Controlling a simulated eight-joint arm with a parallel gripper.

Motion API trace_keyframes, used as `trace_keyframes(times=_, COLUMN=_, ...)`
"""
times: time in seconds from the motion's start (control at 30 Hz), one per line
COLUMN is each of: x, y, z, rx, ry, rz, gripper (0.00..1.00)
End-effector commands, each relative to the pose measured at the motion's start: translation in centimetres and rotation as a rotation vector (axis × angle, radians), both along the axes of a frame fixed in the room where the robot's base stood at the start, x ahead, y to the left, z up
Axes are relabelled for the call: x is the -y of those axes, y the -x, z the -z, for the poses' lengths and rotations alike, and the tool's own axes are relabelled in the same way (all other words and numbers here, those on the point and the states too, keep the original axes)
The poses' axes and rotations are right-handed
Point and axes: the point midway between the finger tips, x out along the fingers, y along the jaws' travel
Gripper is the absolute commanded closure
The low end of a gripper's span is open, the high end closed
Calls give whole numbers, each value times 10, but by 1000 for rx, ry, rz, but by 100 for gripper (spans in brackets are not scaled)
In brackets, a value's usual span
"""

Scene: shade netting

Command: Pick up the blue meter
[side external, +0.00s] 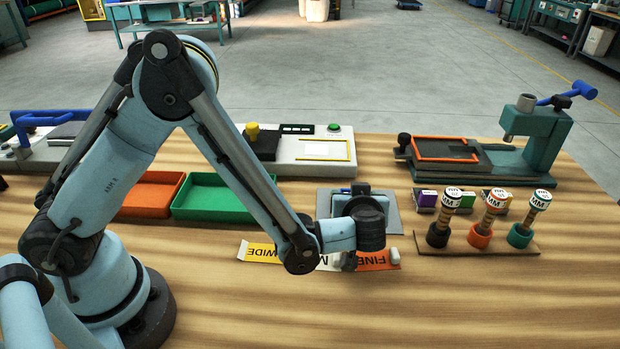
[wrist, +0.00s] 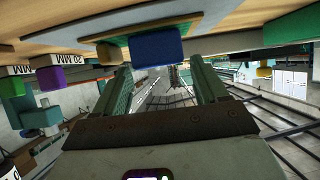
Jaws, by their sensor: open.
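The blue meter appears as a plain blue block (wrist: 156,48) in the wrist view, near the top centre by a grey plate. My gripper (wrist: 162,75) has its two green fingers spread apart, with the block above and between their tips in the picture; nothing shows held. The wrist view is tilted, with the table along its top. In the side view, the grey plate (side external: 393,222) lies at mid-table behind my wrist, which hides much of it. The meter and my fingertips cannot be made out clearly there.
A label strip (side external: 262,252) lies in front of the plate. To the right, a wooden rack (side external: 515,250) holds three upright labelled tools, with small coloured blocks behind. An orange tray (side external: 150,195) and green tray (side external: 215,205) stand left; a teal press (side external: 545,135) stands back right. The front table is clear.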

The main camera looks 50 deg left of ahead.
Motion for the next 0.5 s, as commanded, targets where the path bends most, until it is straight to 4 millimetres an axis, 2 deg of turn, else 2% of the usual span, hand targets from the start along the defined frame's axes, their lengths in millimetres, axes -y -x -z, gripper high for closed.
trace_keyframes(times=0.1, x=-7, y=-7, z=5, rx=0, ry=0, rz=-1, gripper=28)
trace_keyframes(times=0.37, x=-8, y=-8, z=6, rx=0, ry=0, rz=1, gripper=28)
trace_keyframes(times=0.5, x=-8, y=-8, z=6, rx=0, ry=0, rz=1, gripper=48)
